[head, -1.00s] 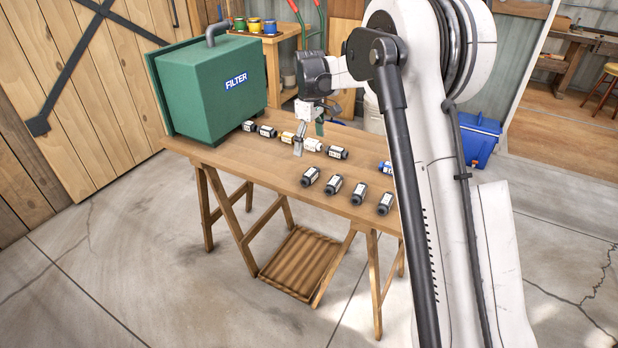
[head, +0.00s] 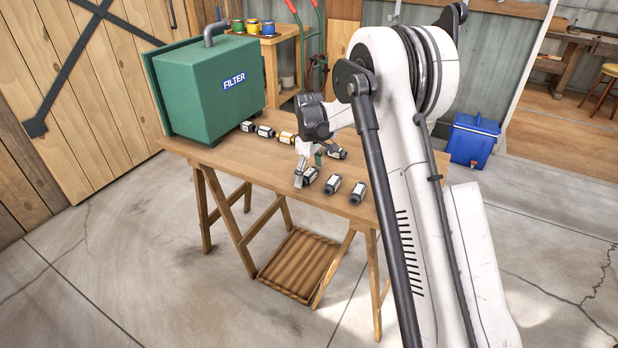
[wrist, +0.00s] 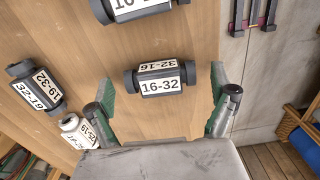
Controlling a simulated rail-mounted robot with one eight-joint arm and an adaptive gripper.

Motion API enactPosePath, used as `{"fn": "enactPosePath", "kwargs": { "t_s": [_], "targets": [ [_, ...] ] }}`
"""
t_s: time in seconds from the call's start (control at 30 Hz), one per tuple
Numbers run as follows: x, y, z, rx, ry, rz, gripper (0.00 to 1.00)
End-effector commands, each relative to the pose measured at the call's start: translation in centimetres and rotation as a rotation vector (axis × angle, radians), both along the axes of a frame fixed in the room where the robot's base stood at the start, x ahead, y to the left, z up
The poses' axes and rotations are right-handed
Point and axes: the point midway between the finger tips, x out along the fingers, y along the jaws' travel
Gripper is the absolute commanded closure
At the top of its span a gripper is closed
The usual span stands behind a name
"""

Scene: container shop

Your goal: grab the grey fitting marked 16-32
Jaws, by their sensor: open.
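The grey fitting marked 16-32 (wrist: 160,86) lies on its side on the wooden table, its white label facing up. In the wrist view it sits centrally ahead of my gripper (wrist: 164,90), between the two spread green-padded fingers and touching neither. My gripper is open and empty. In the head view my gripper (head: 308,171) is over the left end of the front row, partly covering the fitting (head: 312,174) there.
A dark fitting marked 19-32 (wrist: 35,88) and a white fitting (wrist: 77,131) lie to the left in the wrist view. Another labelled fitting (wrist: 135,8) lies above. The green filter box (head: 208,85) stands at the table's left end.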

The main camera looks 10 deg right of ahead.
Motion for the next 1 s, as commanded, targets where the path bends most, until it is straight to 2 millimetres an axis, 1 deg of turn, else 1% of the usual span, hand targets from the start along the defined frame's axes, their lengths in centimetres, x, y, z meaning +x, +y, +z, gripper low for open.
{"fn": "enactPosePath", "kwargs": {
  "t_s": [0.07, 0.27, 0.37, 0.63, 0.67, 0.87, 1.0],
  "targets": [
    [-0.02, 0.01, -0.64, 0.0, 0.0, 0.0, 0.09],
    [-0.02, 0.02, -0.67, 0.0, 0.0, 0.0, 0.09],
    [-0.01, 0.01, -0.67, 0.0, 0.0, 0.0, 0.21],
    [-0.01, 0.01, -0.66, 0.0, 0.0, 0.0, 0.57],
    [-0.01, 0.01, -0.65, 0.0, 0.0, 0.0, 0.59],
    [-0.01, 0.02, -0.63, 0.0, 0.0, 0.0, 0.59],
    [-0.01, 0.01, -0.21, 0.0, 0.0, 0.0, 0.59]
  ]
}}
